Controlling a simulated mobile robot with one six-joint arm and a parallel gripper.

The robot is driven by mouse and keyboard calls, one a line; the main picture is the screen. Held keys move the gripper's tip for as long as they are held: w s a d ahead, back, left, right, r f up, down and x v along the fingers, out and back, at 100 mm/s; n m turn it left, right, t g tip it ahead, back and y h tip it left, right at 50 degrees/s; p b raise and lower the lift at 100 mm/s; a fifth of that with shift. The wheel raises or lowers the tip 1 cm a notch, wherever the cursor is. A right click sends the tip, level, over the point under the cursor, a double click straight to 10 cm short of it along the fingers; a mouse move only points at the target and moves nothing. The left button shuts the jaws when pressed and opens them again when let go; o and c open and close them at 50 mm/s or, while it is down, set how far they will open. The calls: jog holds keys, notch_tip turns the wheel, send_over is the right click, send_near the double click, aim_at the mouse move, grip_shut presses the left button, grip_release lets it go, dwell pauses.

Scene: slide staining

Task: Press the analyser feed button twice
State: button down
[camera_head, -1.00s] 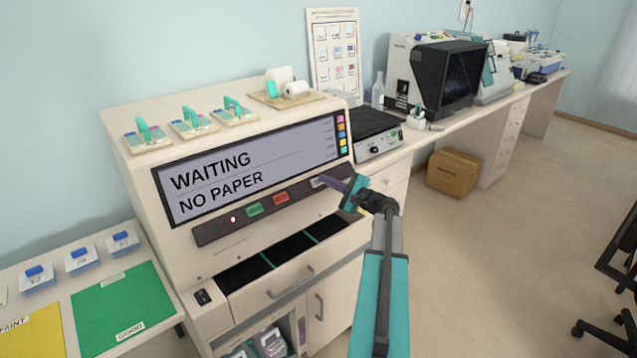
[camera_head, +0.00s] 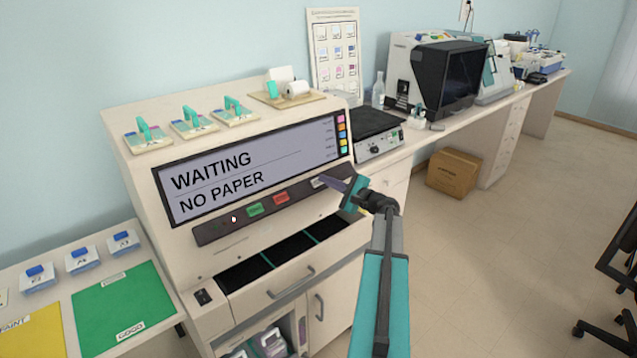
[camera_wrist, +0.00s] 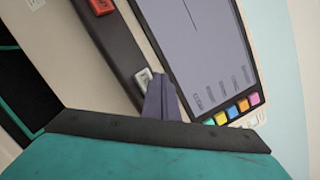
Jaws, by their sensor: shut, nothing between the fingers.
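The analyser (camera_head: 130,180) is a cream cabinet whose screen (camera_head: 250,168) reads "WAITING" and "NO PAPER". Below the screen a dark button strip (camera_head: 215,231) carries a green button (camera_head: 254,210), a red button (camera_head: 281,198) and a pale grey-white button (camera_head: 317,183) at its right end. In the wrist view the pale button (camera_wrist: 143,76) has lettering too small to read. My gripper (camera_head: 328,180) is shut and empty, its purple-grey fingertips (camera_wrist: 160,90) right beside the pale button and partly covering it. I cannot tell whether they touch it.
An open drawer (camera_head: 290,285) with dark compartments juts out below the strip. Paper rolls (camera_head: 297,88) and several slide holders (camera_head: 190,122) sit on top of the analyser. Green and yellow mats lie on the left table. The floor (camera_head: 480,270) at the right is mostly clear.

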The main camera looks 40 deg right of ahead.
jog(key=shift+w+d+f+b, duration=0.1)
jog(key=shift+w+f+b, duration=0.5)
jog(key=shift+b, duration=0.25)
dwell(1.1)
jog(key=shift+s+r, duration=0.55)
jog(key=shift+s, duration=0.05)
jog(key=shift+s+r, duration=0.1)
jog(key=shift+r, duration=0.05)
dwell(0.5)
jog(key=s+r+p, duration=0.1)
jog(key=s+r, duration=0.2)
jog(key=shift+s+r, duration=0.15)
jog(key=shift+s, duration=0.05)
dwell(0.4)
jog(key=shift+m, duration=0.3)
dwell(2.3)
